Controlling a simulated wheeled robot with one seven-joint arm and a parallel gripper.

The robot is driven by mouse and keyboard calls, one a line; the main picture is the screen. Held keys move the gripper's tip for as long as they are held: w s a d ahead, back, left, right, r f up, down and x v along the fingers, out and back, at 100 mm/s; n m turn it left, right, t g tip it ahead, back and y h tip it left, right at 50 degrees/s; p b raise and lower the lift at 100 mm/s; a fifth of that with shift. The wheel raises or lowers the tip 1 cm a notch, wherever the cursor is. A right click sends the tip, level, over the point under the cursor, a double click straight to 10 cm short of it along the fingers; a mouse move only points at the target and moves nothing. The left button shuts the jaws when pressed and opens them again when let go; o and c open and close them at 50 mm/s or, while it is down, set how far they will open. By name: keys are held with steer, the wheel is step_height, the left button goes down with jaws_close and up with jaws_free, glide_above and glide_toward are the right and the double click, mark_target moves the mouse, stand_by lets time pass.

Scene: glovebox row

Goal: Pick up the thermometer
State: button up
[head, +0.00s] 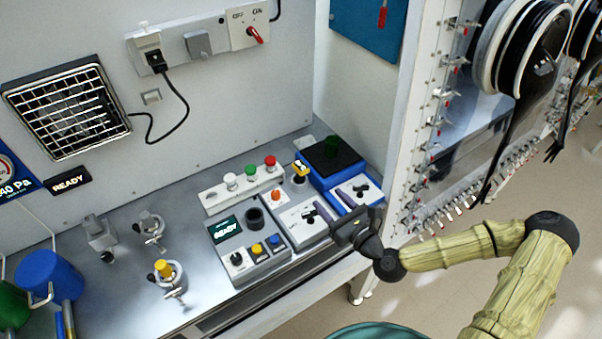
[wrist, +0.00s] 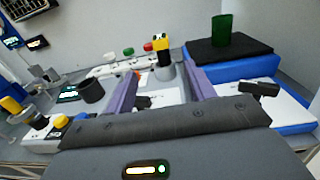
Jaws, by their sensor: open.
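My gripper (head: 339,198) is open and empty, with two purple fingers. It is on the near right side of the item, apart from it. In the wrist view the item shows beyond and between the fingertips (wrist: 161,72).
A blue unit with a black top (head: 326,156) and green cylinder (head: 331,146) stands right of the item. A strip with white, green and red buttons (head: 242,187) lies behind left. A READY control box (head: 250,252) stands left. Clamps stand on the open metal bench further left.

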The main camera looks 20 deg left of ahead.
mark_target(305, 173)
steer(key=p+x, duration=0.3)
steer(key=x, duration=0.7)
steer(key=shift+a+r, duration=0.1)
steer(key=shift+a, duration=0.05)
steer(key=shift+w+a, duration=0.25)
steer(key=shift+a, duration=0.05)
steer(key=shift+w+a+r+p, duration=0.1)
steer(key=shift+w+a+p, duration=0.2)
steer(key=shift+p, duration=0.4)
steer(key=p+x, duration=0.2)
steer(key=x, duration=0.1)
steer(key=shift+w+a, duration=0.45)
steer(key=shift+a, duration=0.05)
